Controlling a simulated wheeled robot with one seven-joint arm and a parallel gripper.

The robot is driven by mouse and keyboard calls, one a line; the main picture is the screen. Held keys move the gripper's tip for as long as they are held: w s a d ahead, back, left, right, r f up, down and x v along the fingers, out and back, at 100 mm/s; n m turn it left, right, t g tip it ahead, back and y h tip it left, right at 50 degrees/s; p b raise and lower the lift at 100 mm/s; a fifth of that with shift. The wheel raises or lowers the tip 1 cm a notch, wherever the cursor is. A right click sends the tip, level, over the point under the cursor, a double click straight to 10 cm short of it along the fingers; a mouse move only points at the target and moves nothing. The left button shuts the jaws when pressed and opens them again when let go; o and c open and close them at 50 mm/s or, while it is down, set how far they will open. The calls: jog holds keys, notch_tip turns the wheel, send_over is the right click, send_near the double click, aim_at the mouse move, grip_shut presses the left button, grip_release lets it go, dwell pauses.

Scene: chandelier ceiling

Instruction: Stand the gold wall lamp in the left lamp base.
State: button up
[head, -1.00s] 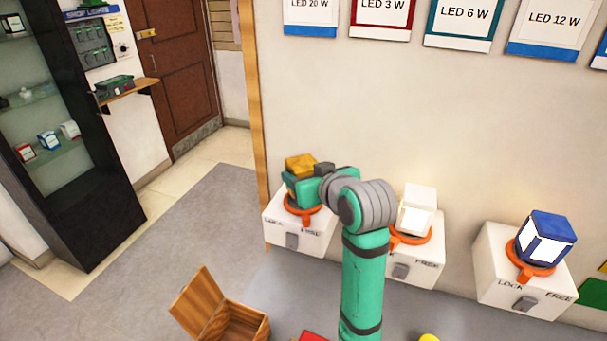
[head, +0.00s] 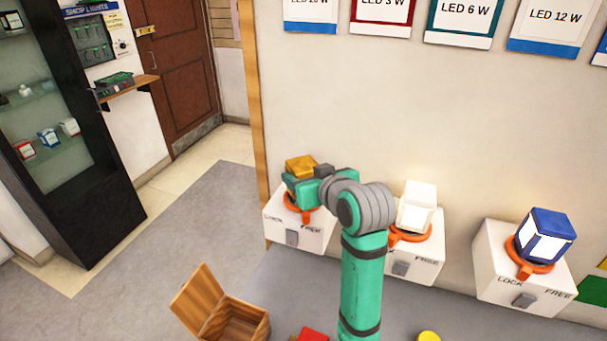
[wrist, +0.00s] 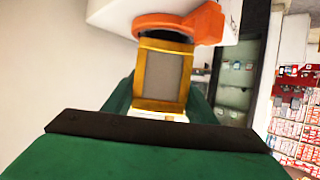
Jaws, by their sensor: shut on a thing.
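The gold wall lamp (head: 300,166) is at the left lamp base (head: 286,232), a white box with an orange ring on top. My gripper (head: 302,190) is shut on the lamp from the side, at the left base. In the wrist view the lamp (wrist: 162,75) shows its gold frame and grey panel between my green fingers. The orange ring (wrist: 185,25) is right at the lamp's end in that view. I cannot tell whether the lamp is fully seated, since my gripper hides its lower part in the head view.
A white lamp (head: 417,207) stands in the middle base and a blue lamp (head: 546,237) in the right base (head: 503,285). An open wooden box (head: 222,312) is at the lower left. The wall is close behind the bases. A black display cabinet (head: 70,150) stands at the left.

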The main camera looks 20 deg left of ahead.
jog(key=shift+f, duration=0.2)
jog(key=o, duration=1.3)
jog(key=v, duration=1.1)
